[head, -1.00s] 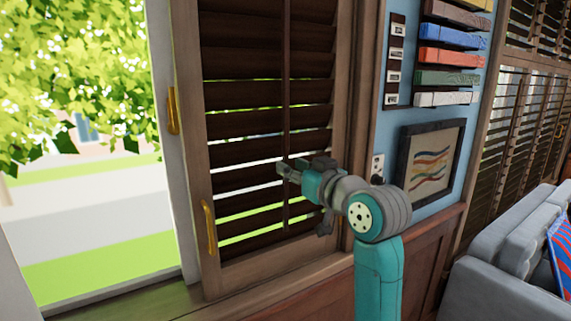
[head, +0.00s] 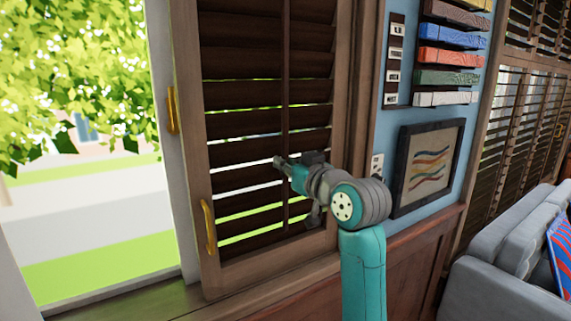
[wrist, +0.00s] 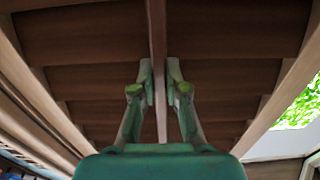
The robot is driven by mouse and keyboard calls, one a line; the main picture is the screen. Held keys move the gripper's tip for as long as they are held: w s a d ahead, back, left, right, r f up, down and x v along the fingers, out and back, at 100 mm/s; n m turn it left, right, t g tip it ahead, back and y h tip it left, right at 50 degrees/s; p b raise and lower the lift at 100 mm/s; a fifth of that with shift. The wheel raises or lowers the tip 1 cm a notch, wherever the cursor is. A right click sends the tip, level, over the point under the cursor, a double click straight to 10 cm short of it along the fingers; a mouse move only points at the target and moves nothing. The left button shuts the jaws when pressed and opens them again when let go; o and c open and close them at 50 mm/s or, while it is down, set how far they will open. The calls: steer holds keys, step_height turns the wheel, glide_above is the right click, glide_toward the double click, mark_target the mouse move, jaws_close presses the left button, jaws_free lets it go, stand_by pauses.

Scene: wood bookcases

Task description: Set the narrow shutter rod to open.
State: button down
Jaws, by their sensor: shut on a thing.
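The narrow shutter rod (head: 285,95) is a thin dark vertical bar running down the front of the brown slatted shutter (head: 225,275). The slats are tilted, with bright gaps between the lower ones. In the wrist view the rod (wrist: 157,35) passes between my two fingers. My gripper (head: 280,163) is at the lower middle of the shutter, and in the wrist view my gripper (wrist: 160,85) is closed around the rod. The gripper hides part of the rod in the head view.
Yellow handles (head: 208,227) sit on the shutter's left frame, beside an open window side. A framed picture (head: 430,165) and coloured blocks (head: 450,58) hang on the blue wall at right. A grey sofa (head: 510,255) stands at lower right.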

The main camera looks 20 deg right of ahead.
steer(key=shift+s+d+f, duration=0.1)
steer(key=shift+s+f, duration=0.1)
steer(key=shift+f, duration=0.5)
steer(key=shift+s+f, duration=0.2)
steer(key=shift+f, duration=0.45)
steer(key=shift+s+d+f, duration=0.1)
steer(key=shift+s+f, duration=0.1)
steer(key=shift+f, duration=0.5)
steer(key=c, duration=1.2)
jaws_free()
glide_toward(287, 181)
steer(key=v, duration=0.2)
steer(key=shift+s, duration=0.35)
steer(key=shift+d, duration=0.1)
